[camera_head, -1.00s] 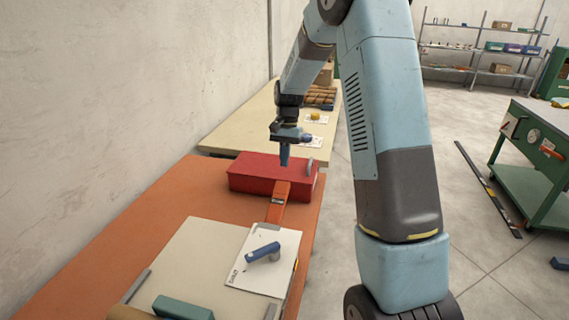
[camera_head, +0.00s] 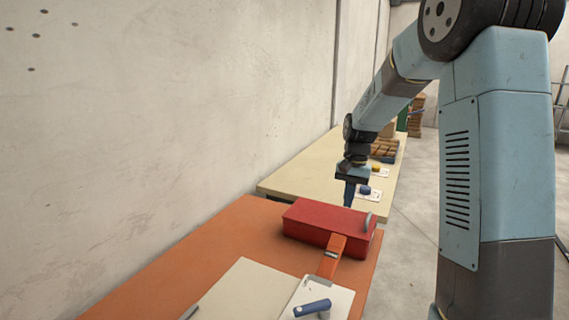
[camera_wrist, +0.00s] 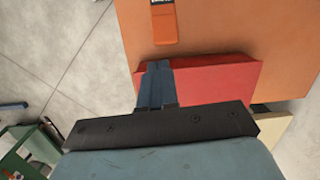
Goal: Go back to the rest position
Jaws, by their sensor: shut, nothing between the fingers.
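My gripper (camera_head: 349,194) points down above the far side of the red box (camera_head: 325,222) on the orange tabletop (camera_head: 236,233). Its fingers are together with nothing between them. In the wrist view, my gripper (camera_wrist: 155,66) overlaps the red box (camera_wrist: 215,83) from above. I cannot tell the exact height of the fingers over the box. An orange piece (camera_head: 331,256) lies against the near side of the box and also shows in the wrist view (camera_wrist: 164,22).
A cream table (camera_head: 310,178) stands beyond the orange one, with a wooden tray (camera_head: 384,150) and a small blue item (camera_head: 365,190). A blue handle (camera_head: 313,307) lies on a white sheet in front. A wall runs along the left. Open floor lies right.

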